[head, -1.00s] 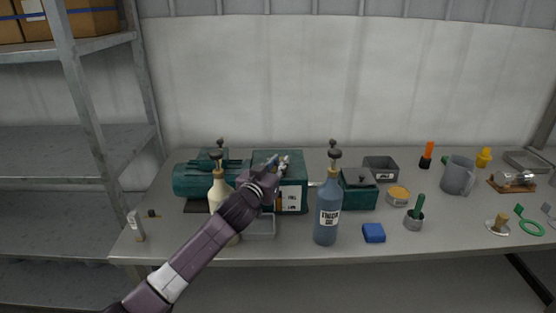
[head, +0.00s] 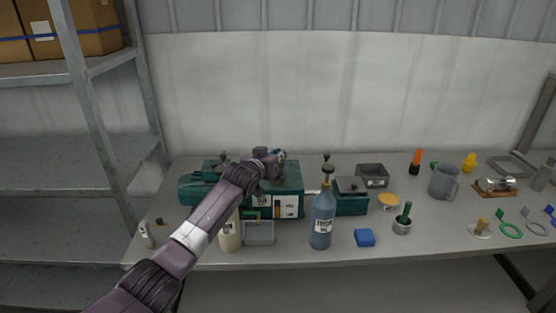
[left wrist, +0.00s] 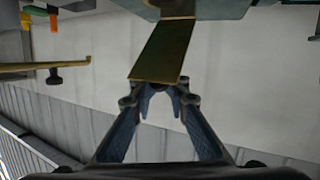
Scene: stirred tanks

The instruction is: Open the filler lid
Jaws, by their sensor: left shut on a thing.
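The teal tank housing (head: 290,183) stands on the bench with a white label on its front. My left gripper (head: 280,156) is over its top and hides part of it. In the left wrist view my left gripper (left wrist: 158,92) is shut on the near edge of a flat brass-brown plate (left wrist: 165,50), which looks like the filler lid. The plate's other end reaches the teal body (left wrist: 225,8) at the top of that picture. In the head view the lid is hidden behind the gripper. My right gripper is not in view.
A cream pump bottle (head: 230,235) and a blue pump bottle (head: 322,220) stand in front of the tank, with a clear tray (head: 259,233) between them. A smaller teal box (head: 351,203) is to the right. The wall behind the bench is bare.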

